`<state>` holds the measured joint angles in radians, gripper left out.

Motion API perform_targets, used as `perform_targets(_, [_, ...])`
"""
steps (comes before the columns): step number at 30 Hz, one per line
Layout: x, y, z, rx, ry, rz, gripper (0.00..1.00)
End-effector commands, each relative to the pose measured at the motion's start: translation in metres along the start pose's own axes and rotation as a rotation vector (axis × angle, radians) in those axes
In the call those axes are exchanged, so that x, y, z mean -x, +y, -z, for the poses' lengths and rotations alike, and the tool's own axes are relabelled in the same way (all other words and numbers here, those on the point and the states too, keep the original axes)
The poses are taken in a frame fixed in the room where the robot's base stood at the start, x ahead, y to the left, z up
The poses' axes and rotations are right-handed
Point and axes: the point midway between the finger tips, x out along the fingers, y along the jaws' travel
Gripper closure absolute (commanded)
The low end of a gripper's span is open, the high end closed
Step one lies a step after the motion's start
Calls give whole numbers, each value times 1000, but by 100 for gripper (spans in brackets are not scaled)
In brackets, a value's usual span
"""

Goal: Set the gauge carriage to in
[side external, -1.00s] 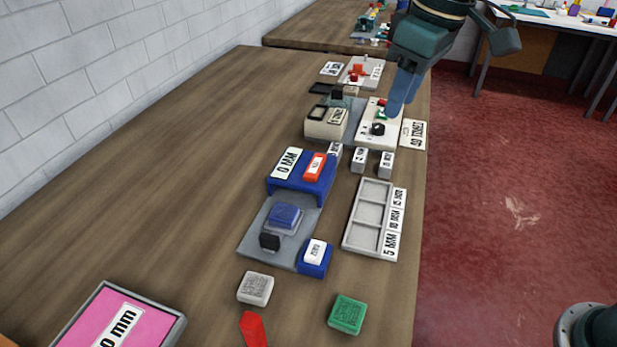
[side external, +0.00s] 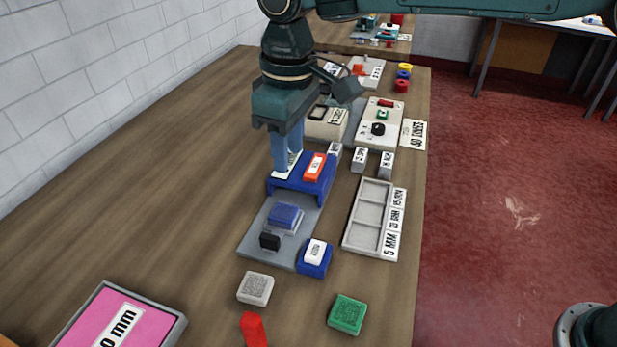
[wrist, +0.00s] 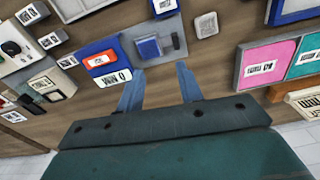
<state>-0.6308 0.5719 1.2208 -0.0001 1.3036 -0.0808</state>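The gauge is a grey base plate (side external: 258,248) with a blue bridge (side external: 322,180) at its far end, bearing an orange-red label and a "0 MM" readout. A blue carriage block (side external: 284,216) sits on the plate, with a black knob (side external: 269,241) in front. A blue block with a white button (side external: 315,252) is beside the plate. My gripper (side external: 286,170) points down at the bridge's left side and hides part of the readout. In the wrist view its fingers (wrist: 157,88) are apart and empty, near the readout (wrist: 113,78); the carriage (wrist: 148,47) lies beyond.
A grey slotted tray (side external: 345,240) with mm labels lies to the right. Small blocks (side external: 360,158) and a control box (side external: 385,122) stand behind. A grey block (side external: 255,288), green block (side external: 347,314) and pink tray (side external: 110,325) are in front. The left tabletop is bare.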

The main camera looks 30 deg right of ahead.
Motion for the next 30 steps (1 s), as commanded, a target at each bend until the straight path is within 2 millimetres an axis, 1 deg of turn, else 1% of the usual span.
perform_targets(1, [-10,-9,8,19,-12,2,64])
perform_targets(3, [-19,-18,16,39,-24,3,64])
perform_targets(6, [-28,-28,24,59,-37,4,64])
perform_targets(9, [-34,-33,28,70,-43,5,64])
perform_targets(20, [-39,-34,28,74,-46,5,64])
perform_targets(26, [-54,-34,28,74,-48,6,64])
perform_targets(30, [-71,-34,26,74,-49,6,64])
